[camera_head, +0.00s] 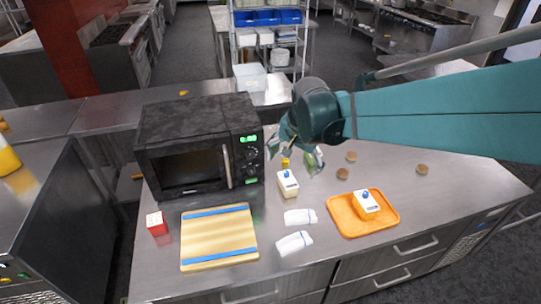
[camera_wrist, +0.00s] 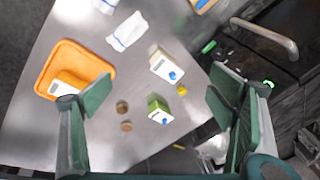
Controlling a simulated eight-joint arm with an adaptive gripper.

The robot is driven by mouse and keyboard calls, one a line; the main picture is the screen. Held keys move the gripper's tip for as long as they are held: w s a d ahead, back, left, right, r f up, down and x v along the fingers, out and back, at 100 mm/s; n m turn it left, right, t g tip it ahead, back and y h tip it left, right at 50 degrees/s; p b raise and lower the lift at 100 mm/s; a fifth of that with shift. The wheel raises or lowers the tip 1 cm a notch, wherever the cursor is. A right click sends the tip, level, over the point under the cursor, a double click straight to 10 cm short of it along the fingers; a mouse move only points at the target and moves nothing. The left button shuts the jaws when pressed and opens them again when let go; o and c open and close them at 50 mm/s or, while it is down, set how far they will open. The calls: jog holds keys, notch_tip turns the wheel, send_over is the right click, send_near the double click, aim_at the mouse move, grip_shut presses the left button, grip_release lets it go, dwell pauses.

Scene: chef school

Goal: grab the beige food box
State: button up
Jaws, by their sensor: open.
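One beige food box (camera_head: 287,183) with a blue cap stands on the steel counter, right of the microwave; the wrist view shows it (camera_wrist: 163,66) ahead of my fingers. A similar beige box (camera_head: 366,205) stands on an orange tray (camera_head: 341,222); the wrist view shows it (camera_wrist: 70,82) partly behind the left finger. My gripper (camera_wrist: 160,92) is open and empty, above the counter. A green box (camera_wrist: 158,108) lies between its fingers in the wrist picture, mostly hidden by the gripper in the head view.
A black microwave (camera_head: 190,125) stands left of my gripper. In front are a cutting board (camera_head: 218,238), a red box (camera_head: 157,223) and two white cloths (camera_head: 294,243). Several small brown round items (camera_head: 351,156) lie on the right. Bare counter (camera_head: 450,190) is at the right.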

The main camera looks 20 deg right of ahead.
jog(key=w+d+f+m+g, duration=0.2)
jog(key=w+f+m, duration=0.2)
jog(key=w+f, duration=0.45)
jog(key=m+g, duration=0.1)
jog(key=m, duration=0.2)
send_over(288, 179)
notch_tip(288, 179, down, 8)
jog(key=shift+s+a+f, duration=0.1)
jog(key=shift+s, duration=0.05)
jog(key=shift+w+f+m, duration=0.3)
jog(key=shift+f+m, duration=0.2)
jog(key=shift+f, duration=0.15)
jog(key=shift+f, duration=0.1)
jog(key=shift+f, duration=1.2)
jog(key=shift+s+f, duration=0.1)
jog(key=shift+f, duration=2.5)
jog(key=c, duration=1.3)
